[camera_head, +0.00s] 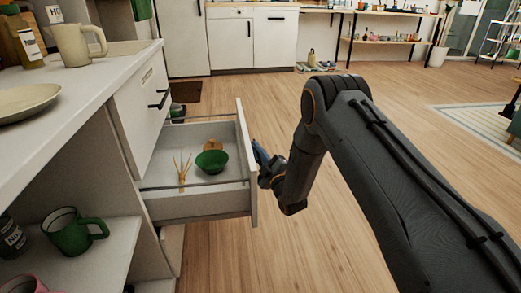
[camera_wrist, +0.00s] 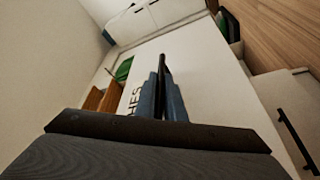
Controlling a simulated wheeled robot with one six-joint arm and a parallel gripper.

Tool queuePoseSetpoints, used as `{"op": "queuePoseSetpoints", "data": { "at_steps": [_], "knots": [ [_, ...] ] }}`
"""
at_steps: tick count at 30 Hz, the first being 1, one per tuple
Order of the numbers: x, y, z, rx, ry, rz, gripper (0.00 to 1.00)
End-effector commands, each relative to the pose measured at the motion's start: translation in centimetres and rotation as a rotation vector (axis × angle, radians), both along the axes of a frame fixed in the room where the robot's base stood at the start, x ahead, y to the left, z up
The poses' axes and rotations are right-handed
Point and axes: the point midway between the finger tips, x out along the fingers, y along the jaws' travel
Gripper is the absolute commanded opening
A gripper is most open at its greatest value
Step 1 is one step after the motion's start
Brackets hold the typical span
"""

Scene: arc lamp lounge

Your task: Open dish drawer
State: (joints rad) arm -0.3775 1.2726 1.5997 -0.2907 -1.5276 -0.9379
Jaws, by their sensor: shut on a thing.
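The dish drawer (camera_head: 195,205) stands pulled out of the white counter unit in the head view. It holds a green bowl (camera_head: 212,162), some thin wooden sticks (camera_head: 182,168) and a small brown item behind the bowl. My gripper (camera_head: 262,160) is at the outer face of the drawer front, whose handle is hidden there. In the wrist view my gripper's blue fingers (camera_wrist: 162,98) are shut on the dark drawer handle (camera_wrist: 162,64), beside lettering on the white drawer front (camera_wrist: 205,85) that reads "HES".
A green mug (camera_head: 70,232) sits on the shelf below. The wooden floor (camera_head: 225,262) before the drawer is clear.

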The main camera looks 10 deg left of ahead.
Motion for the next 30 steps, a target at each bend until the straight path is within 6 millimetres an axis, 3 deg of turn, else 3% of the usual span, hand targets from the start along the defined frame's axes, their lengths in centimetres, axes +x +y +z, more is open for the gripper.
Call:
{"op": "queuePoseSetpoints", "data": {
  "at_steps": [11,12,15,25,30],
  "knots": [
    [-0.2,0.3,-0.1,-0.001,0.000,0.008,0.00],
    [-0.2,0.3,-0.1,-0.001,0.000,0.008,0.14],
    [-0.2,0.2,-0.1,-0.001,0.000,0.006,0.28],
    [-0.3,-0.1,-0.1,-0.001,0.001,0.003,0.28],
    [-2.0,-1.4,-0.5,-0.002,0.003,0.004,0.28]
  ]
}}
